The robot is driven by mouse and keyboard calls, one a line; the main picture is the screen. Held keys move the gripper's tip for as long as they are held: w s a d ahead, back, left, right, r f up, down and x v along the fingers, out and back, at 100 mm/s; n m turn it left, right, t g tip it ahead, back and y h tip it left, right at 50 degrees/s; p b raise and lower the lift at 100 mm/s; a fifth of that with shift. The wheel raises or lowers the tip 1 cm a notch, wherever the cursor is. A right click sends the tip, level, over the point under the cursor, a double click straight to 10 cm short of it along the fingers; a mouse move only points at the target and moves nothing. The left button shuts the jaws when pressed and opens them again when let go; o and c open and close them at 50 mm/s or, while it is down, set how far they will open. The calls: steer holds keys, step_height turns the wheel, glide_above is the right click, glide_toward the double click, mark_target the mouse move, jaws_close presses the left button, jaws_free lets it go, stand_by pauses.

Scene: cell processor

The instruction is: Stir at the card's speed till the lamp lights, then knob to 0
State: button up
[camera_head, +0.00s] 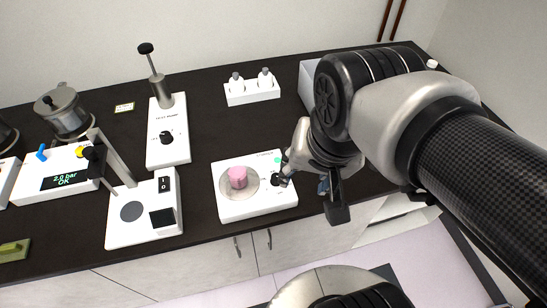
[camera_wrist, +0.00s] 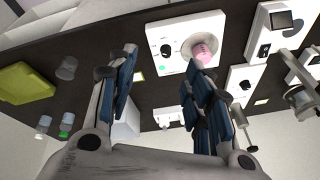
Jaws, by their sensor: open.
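The white stirrer (camera_head: 232,207) stands near the table's front edge with a beaker of pink liquid (camera_head: 238,177) on its round plate.
Left of the stirrer are a white press-like device (camera_head: 145,232) and a pump unit (camera_head: 168,150). A white rack with two bottles (camera_head: 252,92) stands behind. A yellow-green tray (camera_wrist: 28,88) shows in the wrist view. Dark table behind the stirrer is clear.

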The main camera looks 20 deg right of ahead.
steer(key=w+f+m+g+p, duration=0.1)
steer(key=w+m+g, duration=0.1)
steer(key=w+m, duration=0.95)
steer(key=m+g+p, duration=0.1)
steer(key=m+g, duration=0.1)
steer(key=m, duration=0.8)
glide_toward(276, 176)
step_height(276, 176, down, 8)
steer(key=b, duration=0.4)
steer(key=shift+f, duration=0.25)
steer(key=shift+s, duration=0.1)
steer(key=c, duration=1.1)
